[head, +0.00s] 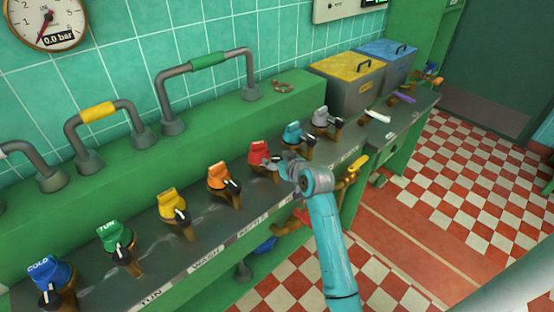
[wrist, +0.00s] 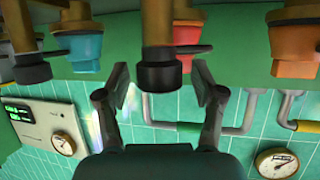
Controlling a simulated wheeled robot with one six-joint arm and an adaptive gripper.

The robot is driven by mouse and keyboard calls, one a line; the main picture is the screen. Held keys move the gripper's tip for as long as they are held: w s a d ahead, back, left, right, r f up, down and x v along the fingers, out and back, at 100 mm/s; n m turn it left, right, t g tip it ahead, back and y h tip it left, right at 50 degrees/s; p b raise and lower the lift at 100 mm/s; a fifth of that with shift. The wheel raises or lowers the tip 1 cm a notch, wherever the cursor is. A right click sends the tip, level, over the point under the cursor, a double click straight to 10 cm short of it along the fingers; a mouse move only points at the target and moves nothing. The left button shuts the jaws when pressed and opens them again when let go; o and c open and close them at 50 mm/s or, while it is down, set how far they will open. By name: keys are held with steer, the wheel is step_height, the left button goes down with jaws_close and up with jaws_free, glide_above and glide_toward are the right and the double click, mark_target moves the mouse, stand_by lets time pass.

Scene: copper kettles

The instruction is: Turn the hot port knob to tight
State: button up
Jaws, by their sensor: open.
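A row of ports with coloured caps stands along the dark bench. The red-capped port (head: 258,155) is the one at my gripper, and I cannot read a HOT label on it. Its red part (wrist: 187,64) shows in the wrist view behind a brown stem with a black end (wrist: 158,76). My gripper (head: 286,163) is at the right side of this port, and my arm partly hides it. In the wrist view my gripper (wrist: 162,88) is open, its fingers on either side of the black end, with gaps visible.
An orange-capped port (head: 222,178) stands to the left and a teal-capped port (head: 293,133) to the right, both close. Grey pipe handles (head: 208,62) rise from the green ledge behind. Yellow-lidded (head: 348,66) and blue-lidded (head: 386,50) bins stand at the far end. Checkered floor (head: 455,160) is clear.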

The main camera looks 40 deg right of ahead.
steer(key=c, duration=1.2)
steer(key=shift+o, duration=0.2)
steer(key=shift+a+m+h, duration=0.1)
steer(key=shift+m+h, duration=0.3)
steer(key=m+g+h, duration=0.1)
steer(key=m+h, duration=0.2)
steer(key=shift+g+h, duration=0.4)
steer(key=m+g+h, duration=0.2)
steer(key=m, duration=0.1)
steer(key=shift+w+h, duration=0.1)
steer(key=shift+h, duration=0.3)
steer(key=shift+m+g+h, duration=0.9)
steer(key=shift+m+g, duration=0.8)
